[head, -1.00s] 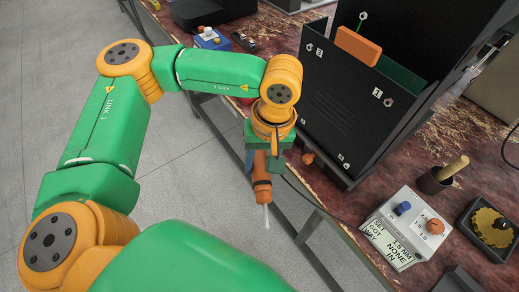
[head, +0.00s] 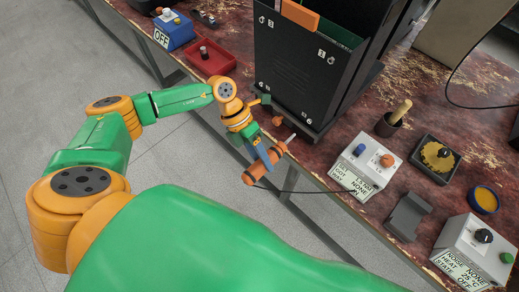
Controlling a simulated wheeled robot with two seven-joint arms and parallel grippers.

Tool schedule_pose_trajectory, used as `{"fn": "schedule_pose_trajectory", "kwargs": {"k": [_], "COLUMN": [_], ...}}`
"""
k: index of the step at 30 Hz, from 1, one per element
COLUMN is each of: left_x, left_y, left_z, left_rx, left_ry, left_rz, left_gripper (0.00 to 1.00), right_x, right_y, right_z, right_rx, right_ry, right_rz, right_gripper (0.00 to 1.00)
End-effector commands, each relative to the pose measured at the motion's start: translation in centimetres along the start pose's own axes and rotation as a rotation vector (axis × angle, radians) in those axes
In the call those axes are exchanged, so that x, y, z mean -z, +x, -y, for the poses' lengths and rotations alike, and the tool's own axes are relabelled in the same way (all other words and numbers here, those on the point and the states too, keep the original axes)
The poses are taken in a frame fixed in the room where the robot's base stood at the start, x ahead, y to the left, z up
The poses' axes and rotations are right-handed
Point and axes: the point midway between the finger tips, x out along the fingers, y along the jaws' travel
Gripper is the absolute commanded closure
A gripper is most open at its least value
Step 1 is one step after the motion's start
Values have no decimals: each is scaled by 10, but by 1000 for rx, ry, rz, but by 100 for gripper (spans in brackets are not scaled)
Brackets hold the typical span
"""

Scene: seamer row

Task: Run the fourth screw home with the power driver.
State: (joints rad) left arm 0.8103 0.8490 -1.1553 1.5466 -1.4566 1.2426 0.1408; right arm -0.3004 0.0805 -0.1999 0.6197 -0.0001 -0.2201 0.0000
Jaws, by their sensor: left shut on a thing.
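My left gripper (head: 256,144) is shut on the orange power driver (head: 262,164), in front of the bench's front edge. The driver is tilted, its pale bit (head: 290,138) pointing up and right toward the foot of the black panel (head: 292,75). The bit appears apart from the panel. Screws or fasteners show near the panel's corners, including the lower right one (head: 309,121) and the numbered upper right one (head: 321,53). I cannot tell which screw stands proud. My right gripper is out of view.
A driver control box (head: 366,163) with blue and orange knobs stands right of the panel; a black cord runs from the driver. A red tray (head: 208,62) and blue box (head: 173,30) lie left.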

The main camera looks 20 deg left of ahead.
Motion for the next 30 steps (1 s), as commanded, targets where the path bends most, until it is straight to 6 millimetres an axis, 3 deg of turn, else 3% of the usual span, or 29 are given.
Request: {"fn": "schedule_pose_trajectory", "kwargs": {"k": [15,30], "left_x": [-48,-55], "left_y": [4,0], "left_z": [-1,1], "left_rx": [0,0], "left_ry": [5,5], "left_rz": [1,-2], "left_gripper": [100,100], "right_x": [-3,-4], "right_y": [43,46], "right_z": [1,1], "right_rx": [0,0], "right_ry": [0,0], "right_rz": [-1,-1], "right_gripper": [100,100]}}
